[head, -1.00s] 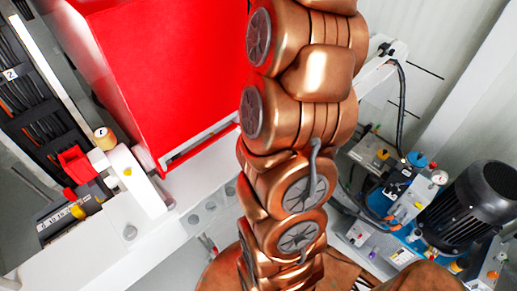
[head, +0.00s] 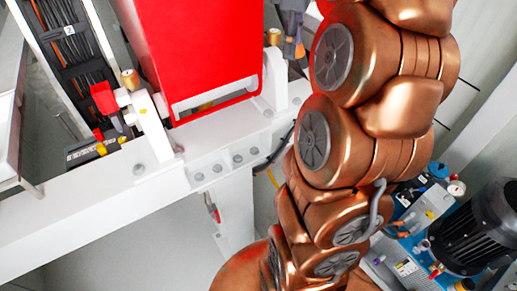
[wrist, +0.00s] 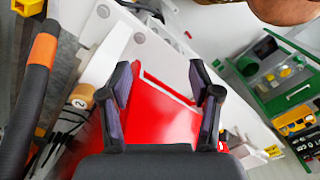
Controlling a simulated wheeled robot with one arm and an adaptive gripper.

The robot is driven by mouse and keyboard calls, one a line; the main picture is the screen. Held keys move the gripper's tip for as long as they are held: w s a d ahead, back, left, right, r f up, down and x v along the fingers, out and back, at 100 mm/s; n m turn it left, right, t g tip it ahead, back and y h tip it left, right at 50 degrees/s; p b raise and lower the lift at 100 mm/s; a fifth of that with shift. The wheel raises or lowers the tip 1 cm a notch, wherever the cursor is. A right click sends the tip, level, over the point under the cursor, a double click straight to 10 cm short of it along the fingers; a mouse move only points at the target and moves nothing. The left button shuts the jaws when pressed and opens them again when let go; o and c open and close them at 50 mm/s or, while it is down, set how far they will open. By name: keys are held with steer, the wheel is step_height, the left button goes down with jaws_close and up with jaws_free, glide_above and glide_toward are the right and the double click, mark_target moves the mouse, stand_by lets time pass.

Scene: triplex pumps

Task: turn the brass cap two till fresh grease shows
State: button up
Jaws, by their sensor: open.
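In the wrist view a brass cap (wrist: 82,96) with a round face marked "2" sits just left of my left finger, close to the white frame. My gripper (wrist: 163,84) is open and empty, its two dark fingers apart with the red panel behind the gap. The cap is outside the fingers. In the head view one brass cap (head: 129,79) stands on a white bracket at the left, and another (head: 274,37) on the bracket right of the red box. Their numbers cannot be read there. I cannot make out grease.
A red box (head: 205,60) stands between the brackets on a white beam (head: 90,205). A cable tray (head: 75,60) is at the left. A black motor (head: 475,230) stands at the lower right. The wrist view shows a black and orange bar (wrist: 40,65) at the left and a green tray (wrist: 280,95) at the right.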

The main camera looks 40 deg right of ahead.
steer(key=s+a+f+m+b, duration=0.1)
steer(key=s+a+f+b, duration=0.2)
steer(key=a+f, duration=0.4)
steer(key=s+a+f+m+b, duration=0.2)
steer(key=s+a+f+b, duration=0.1)
steer(key=a+f, duration=0.5)
steer(key=shift+s+a+g, duration=0.3)
steer(key=shift+a+g, duration=0.1)
steer(key=shift+a, duration=0.5)
steer(key=shift+f, duration=0.1)
